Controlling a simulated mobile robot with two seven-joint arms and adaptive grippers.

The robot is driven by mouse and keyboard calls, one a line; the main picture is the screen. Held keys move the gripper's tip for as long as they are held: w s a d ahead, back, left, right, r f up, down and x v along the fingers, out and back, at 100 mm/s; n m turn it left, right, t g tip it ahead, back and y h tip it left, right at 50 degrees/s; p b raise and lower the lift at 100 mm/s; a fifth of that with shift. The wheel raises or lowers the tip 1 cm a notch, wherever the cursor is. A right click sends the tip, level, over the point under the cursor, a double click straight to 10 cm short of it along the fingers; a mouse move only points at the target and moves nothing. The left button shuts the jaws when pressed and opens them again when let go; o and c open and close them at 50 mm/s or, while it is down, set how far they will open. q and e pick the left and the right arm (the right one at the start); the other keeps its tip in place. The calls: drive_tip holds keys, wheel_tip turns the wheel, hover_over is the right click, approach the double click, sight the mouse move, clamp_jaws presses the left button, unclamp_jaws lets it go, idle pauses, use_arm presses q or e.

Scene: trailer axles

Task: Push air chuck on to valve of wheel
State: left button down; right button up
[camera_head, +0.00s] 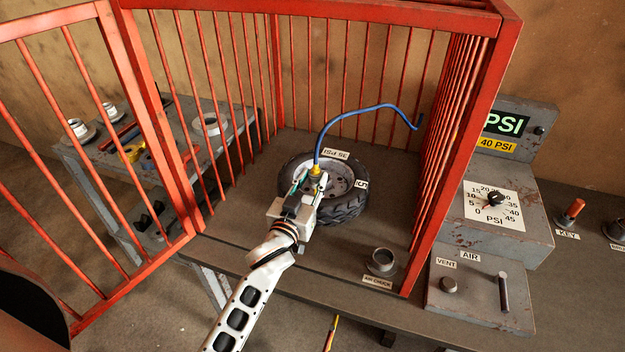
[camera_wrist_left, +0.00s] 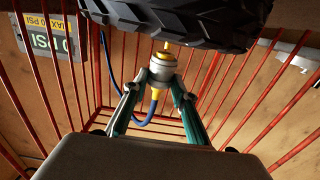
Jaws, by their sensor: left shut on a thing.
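The wheel (camera_head: 345,208), a black knobby tyre on a grey rim, lies flat inside the red cage. My left gripper (camera_head: 311,184) is over the near left part of the wheel, shut on the air chuck (camera_head: 316,170), which has a yellow end and a blue hose (camera_head: 348,118). In the left wrist view, the fingers (camera_wrist_left: 157,92) hold the chuck's silver body (camera_wrist_left: 163,68). Its thin yellow tip points toward the tyre (camera_wrist_left: 190,22). The valve cannot be made out, and I cannot tell whether the chuck touches it. My right gripper is not in view.
The red cage (camera_head: 457,130) surrounds the wheel, with its door (camera_head: 150,130) swung open to the left. A round air chuck holder (camera_head: 381,262) stands at the front right. A pressure gauge (camera_head: 494,205) and an air lever (camera_head: 503,292) are outside, right. A parts table (camera_head: 180,125) stands left.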

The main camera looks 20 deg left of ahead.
use_arm(q)
drive_tip(key=shift+f+b, duration=0.65)
drive_tip(key=shift+f, duration=0.25)
drive_tip(key=c, duration=1.6)
unclamp_jaws()
drive_tip(key=shift+o, duration=0.2)
drive_tip(key=shift+s, duration=0.1)
drive_tip(key=s, duration=1.1)
drive_tip(key=shift+s+a, duration=0.2)
drive_tip(key=shift+s, duration=0.2)
